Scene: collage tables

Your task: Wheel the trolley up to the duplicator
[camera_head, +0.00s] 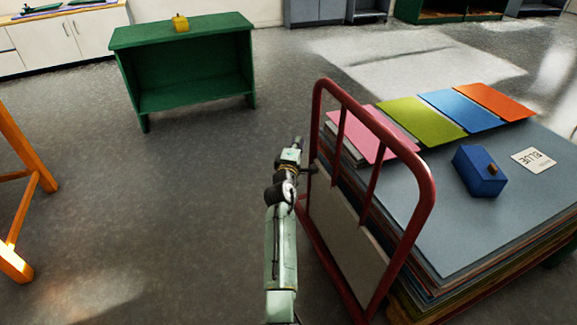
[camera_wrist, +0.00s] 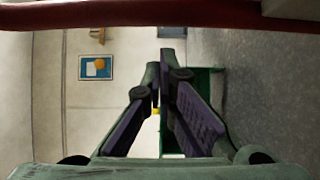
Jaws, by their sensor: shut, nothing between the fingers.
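The trolley shows as a red tubular upright frame (camera_head: 425,185) with a pale lower panel, at centre right in the head view. A stack of grey-topped sheets (camera_head: 440,225) stands behind the frame; where it rests is hidden. My gripper (camera_head: 298,143) is beside the frame's left post, and I cannot tell whether they touch. In the wrist view my gripper (camera_wrist: 165,75) has its fingers close together and nothing between them. A red bar (camera_wrist: 130,14) crosses the top of that view. I cannot identify a duplicator in either view.
A blue box (camera_head: 480,171), a card marked BLUE (camera_head: 534,160) and several coloured sheets lie on the stack. A green bench (camera_head: 190,90) bears a yellow object (camera_head: 180,22). An orange wooden frame (camera_head: 40,205) stands at left. The floor between is clear.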

